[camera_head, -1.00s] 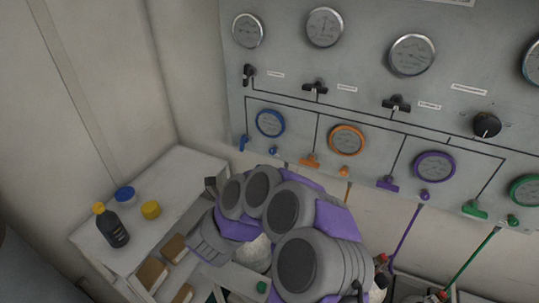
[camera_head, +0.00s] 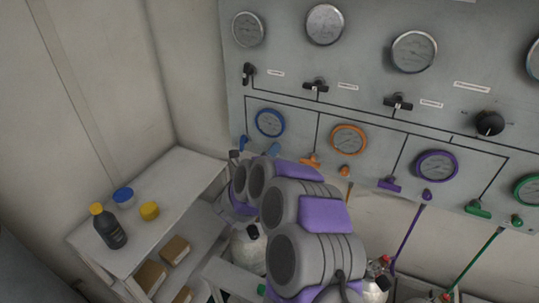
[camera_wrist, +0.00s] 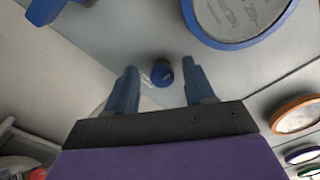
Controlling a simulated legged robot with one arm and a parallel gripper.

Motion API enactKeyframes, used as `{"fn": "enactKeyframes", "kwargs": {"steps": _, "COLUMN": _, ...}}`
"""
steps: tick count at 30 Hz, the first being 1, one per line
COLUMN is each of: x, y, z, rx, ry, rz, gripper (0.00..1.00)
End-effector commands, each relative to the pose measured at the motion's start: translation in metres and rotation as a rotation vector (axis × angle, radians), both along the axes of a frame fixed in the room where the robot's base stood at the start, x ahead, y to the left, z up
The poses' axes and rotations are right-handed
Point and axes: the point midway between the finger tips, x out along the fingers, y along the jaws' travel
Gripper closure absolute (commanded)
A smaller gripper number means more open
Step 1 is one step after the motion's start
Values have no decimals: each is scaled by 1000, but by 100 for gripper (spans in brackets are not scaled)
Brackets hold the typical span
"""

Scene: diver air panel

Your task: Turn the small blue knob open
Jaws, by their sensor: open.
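The small blue knob (camera_wrist: 162,73) shows in the wrist view between the two blue-grey fingers of my gripper (camera_wrist: 159,66). The fingers are open, one on each side, with a gap to the knob on both sides; I cannot tell how far the tips are from it in depth. In the head view my arm and gripper reach up to the lower left of the panel, below the blue-rimmed gauge (camera_head: 270,123), and the knob is hard to make out behind the fingers. The gauge also shows at the wrist view's top right (camera_wrist: 238,15).
A blue lever (camera_head: 243,142) sits left of the knob. Orange (camera_head: 345,171) and purple (camera_head: 426,195) knobs lie to the right on the panel (camera_head: 365,95). A white shelf (camera_head: 178,178) with a dark bottle (camera_head: 110,230) and jars stands at the left.

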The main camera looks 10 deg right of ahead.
Motion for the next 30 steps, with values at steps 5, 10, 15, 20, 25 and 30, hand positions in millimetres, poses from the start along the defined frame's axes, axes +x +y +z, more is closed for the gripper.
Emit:
{"fn": "enactKeyframes", "kwargs": {"steps": 5, "x": 0, "y": 0, "z": 0, "rx": 0, "ry": 0, "rz": 0, "gripper": 52}}
{"fn": "enactKeyframes", "kwargs": {"steps": 10, "x": 0, "y": 0, "z": 0, "rx": 0, "ry": 0, "rz": 0, "gripper": 68}}
{"fn": "enactKeyframes", "kwargs": {"steps": 15, "x": 0, "y": 1, "z": -1, "rx": 0, "ry": 1, "rz": 1, "gripper": 85}}
{"fn": "enactKeyframes", "kwargs": {"steps": 20, "x": 0, "y": 1, "z": -1, "rx": -1, "ry": 3, "rz": 1, "gripper": 100}}
{"fn": "enactKeyframes", "kwargs": {"steps": 25, "x": 0, "y": 1, "z": -2, "rx": -4, "ry": 7, "rz": 1, "gripper": 100}}
{"fn": "enactKeyframes", "kwargs": {"steps": 30, "x": 0, "y": 1, "z": -2, "rx": -33, "ry": 31, "rz": 1, "gripper": 100}}
